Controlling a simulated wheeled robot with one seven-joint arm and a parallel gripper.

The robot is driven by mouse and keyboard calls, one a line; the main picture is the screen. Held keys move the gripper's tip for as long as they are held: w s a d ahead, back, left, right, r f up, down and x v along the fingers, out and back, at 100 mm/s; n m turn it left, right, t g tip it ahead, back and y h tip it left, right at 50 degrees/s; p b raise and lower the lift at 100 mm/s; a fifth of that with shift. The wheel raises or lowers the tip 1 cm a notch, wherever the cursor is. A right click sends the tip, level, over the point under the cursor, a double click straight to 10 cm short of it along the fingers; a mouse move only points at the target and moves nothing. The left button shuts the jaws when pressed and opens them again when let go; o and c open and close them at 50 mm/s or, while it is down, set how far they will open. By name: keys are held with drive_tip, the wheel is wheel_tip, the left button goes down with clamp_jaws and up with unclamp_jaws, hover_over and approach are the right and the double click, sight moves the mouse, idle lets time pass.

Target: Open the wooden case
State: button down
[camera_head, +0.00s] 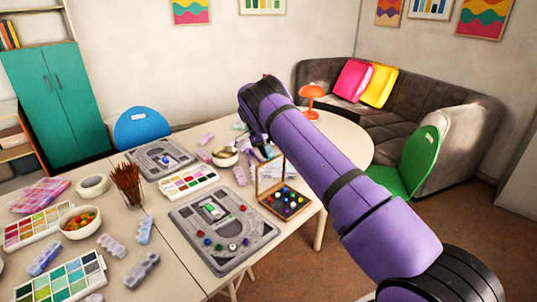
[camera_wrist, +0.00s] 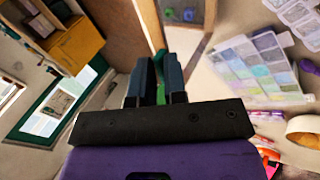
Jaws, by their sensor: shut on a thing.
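The wooden case (camera_head: 271,209) stands near the table's right edge, with several coloured beads in its compartments. Its lid (camera_head: 257,178), a wooden frame with a clear pane, stands raised at the case's back side. My gripper (camera_head: 266,152) is at the top of the lid, partly hidden by my purple arm. In the wrist view my gripper's dark fingers (camera_wrist: 160,72) are close together at the edge of a wooden piece (camera_wrist: 120,35), which looks like the lid. The exact contact is hidden by the fingers.
A grey bead board (camera_head: 222,262) lies just left of the case, and another bead board (camera_head: 140,172) lies farther back. A paint palette (camera_head: 205,178), a bowl (camera_head: 226,162) and a cup of sticks (camera_head: 133,206) crowd the table. An orange lamp (camera_head: 313,91) stands at the back right.

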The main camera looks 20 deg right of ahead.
drive_tip(key=shift+f, duration=0.15)
drive_tip(key=shift+w+a+f+g, duration=0.1)
drive_tip(key=shift+w+a+g, duration=0.15)
drive_tip(key=shift+w, duration=0.25)
drive_tip(key=shift+w+a+f+g, duration=0.1)
drive_tip(key=shift+w+g, duration=0.25)
drive_tip(key=shift+w, duration=0.15)
drive_tip(key=c, duration=1.1)
unclamp_jaws()
drive_tip(key=shift+r, duration=0.15)
